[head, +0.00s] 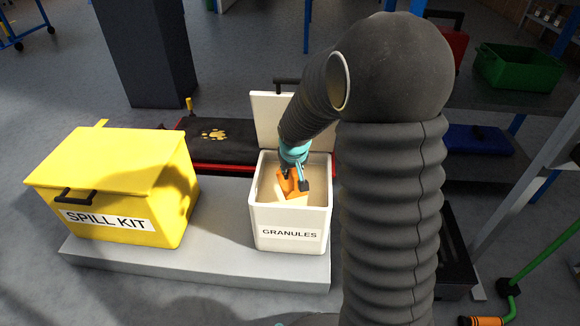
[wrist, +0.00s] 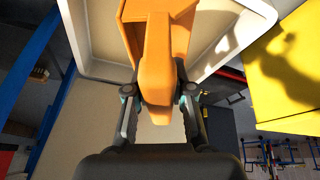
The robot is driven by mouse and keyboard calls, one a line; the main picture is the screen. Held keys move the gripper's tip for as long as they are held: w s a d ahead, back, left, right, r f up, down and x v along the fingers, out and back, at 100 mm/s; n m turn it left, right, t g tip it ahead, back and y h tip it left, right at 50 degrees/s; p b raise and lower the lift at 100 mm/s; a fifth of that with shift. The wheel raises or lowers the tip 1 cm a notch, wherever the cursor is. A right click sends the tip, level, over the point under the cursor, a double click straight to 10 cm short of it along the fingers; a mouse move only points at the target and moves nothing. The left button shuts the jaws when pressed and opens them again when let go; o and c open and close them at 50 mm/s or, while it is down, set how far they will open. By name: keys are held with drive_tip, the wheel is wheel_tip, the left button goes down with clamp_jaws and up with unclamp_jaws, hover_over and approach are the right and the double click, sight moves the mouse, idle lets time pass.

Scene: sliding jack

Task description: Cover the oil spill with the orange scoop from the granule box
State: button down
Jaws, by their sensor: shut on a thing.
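The orange scoop (head: 286,184) is inside the white granule box (head: 290,244), over the tan granules (head: 318,172). My gripper (head: 294,172) reaches down into the box and is shut on the scoop's handle. In the wrist view the scoop (wrist: 157,60) sits between the two fingers of my gripper (wrist: 160,95), with the pale inside of the box around it. Whether the scoop holds granules is hidden. I cannot make out an oil spill for certain in either view.
The box's lid (head: 268,110) stands open behind it. A yellow spill kit (head: 120,185) shares the grey platform (head: 200,257) at left. Behind lies a black mat (head: 190,150) with a tan patch (head: 214,135) and red edging. Shelves with a green crate (head: 518,68) stand at right.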

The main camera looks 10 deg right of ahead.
sight(293, 185)
drive_tip(key=shift+d+f+b, duration=0.15)
drive_tip(key=shift+f+b, duration=0.3)
drive_tip(key=shift+f, duration=0.3)
drive_tip(key=shift+f+b, duration=1.4)
drive_tip(key=shift+f, duration=0.7)
drive_tip(key=shift+s+f+b, duration=0.1)
drive_tip(key=shift+f+b, duration=0.4)
drive_tip(key=shift+r, duration=0.1)
drive_tip(key=shift+r+p, duration=2.45)
drive_tip(key=shift+r, duration=1.05)
